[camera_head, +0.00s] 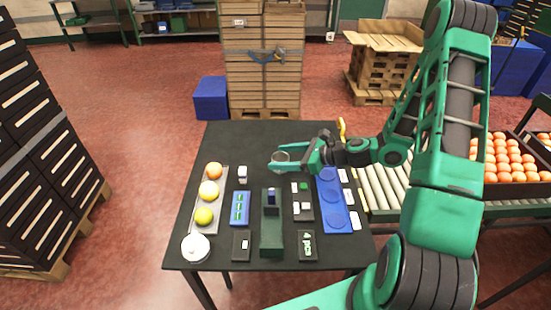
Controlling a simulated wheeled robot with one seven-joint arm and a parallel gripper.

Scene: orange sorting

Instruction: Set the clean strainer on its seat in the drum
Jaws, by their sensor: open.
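My gripper (283,160) is open above the black table (250,140), near its far middle. A small pale round outline shows between its fingers; I cannot tell whether it is the strainer or the table seen through the gap. No drum stands out clearly. A white round bowl-like thing (195,247) stands at the near left corner, well away from my gripper. A blue plate (333,200) with round recesses lies on the right. A dark green block (272,235) with a small blue part stands in the middle, nearer than my gripper.
A grey tray (212,221) holds three fruits on the left. A blue rack (239,208) and several small dark plates with little parts crowd the near half. The far left of the table is clear. A roller conveyor (383,190) adjoins on the right.

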